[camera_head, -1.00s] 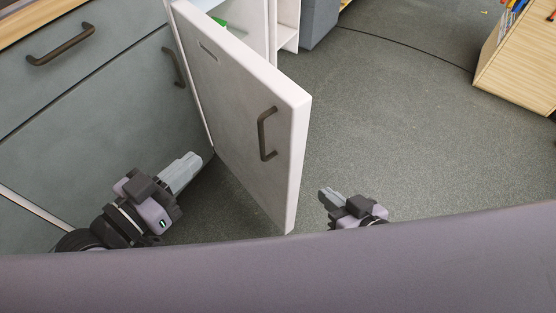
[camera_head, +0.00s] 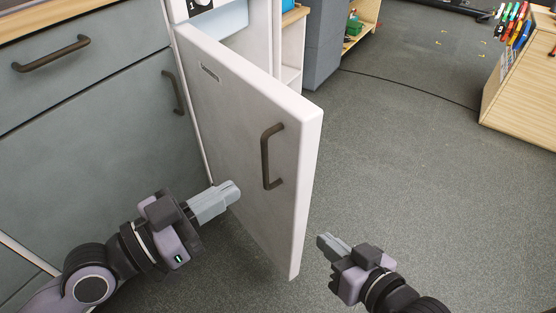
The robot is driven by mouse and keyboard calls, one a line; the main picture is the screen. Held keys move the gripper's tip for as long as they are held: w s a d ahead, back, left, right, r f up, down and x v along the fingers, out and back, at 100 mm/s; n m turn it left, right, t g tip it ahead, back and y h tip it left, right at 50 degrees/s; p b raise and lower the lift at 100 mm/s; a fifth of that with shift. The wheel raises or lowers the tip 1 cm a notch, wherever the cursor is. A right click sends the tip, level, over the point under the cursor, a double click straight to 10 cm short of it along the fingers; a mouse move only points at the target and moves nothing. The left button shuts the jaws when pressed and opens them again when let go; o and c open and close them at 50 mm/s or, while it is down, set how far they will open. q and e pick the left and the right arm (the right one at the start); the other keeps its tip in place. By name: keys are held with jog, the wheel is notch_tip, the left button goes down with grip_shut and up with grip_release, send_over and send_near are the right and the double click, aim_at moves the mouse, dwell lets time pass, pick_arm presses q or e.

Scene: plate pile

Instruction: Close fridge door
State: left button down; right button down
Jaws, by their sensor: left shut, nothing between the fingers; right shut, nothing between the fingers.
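The white fridge door (camera_head: 232,118) stands wide open, swung out toward me, with a dark bar handle (camera_head: 266,156) near its free edge. The fridge body (camera_head: 262,38) shows behind it, its inside mostly hidden by the door. My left gripper (camera_head: 236,190) is shut and empty, in front of the door's handle side at its lower part; I cannot tell whether it touches. My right gripper (camera_head: 322,241) is shut and empty, just right of the door's free edge, on the other side from the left gripper.
Grey-green cabinets with dark handles (camera_head: 52,54) stand on the left beside the fridge. A wooden shelf unit (camera_head: 520,95) with colourful items is at the far right. A dark cable (camera_head: 410,88) lies on the floor. The grey floor (camera_head: 420,180) right of the door is open.

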aim_at(293, 155)
pick_arm(q)
jog(key=x, duration=1)
jog(key=shift+w+d+b, duration=0.25)
jog(key=shift+d+b, duration=0.05)
jog(key=shift+b, duration=0.05)
jog(key=shift+d, duration=0.1)
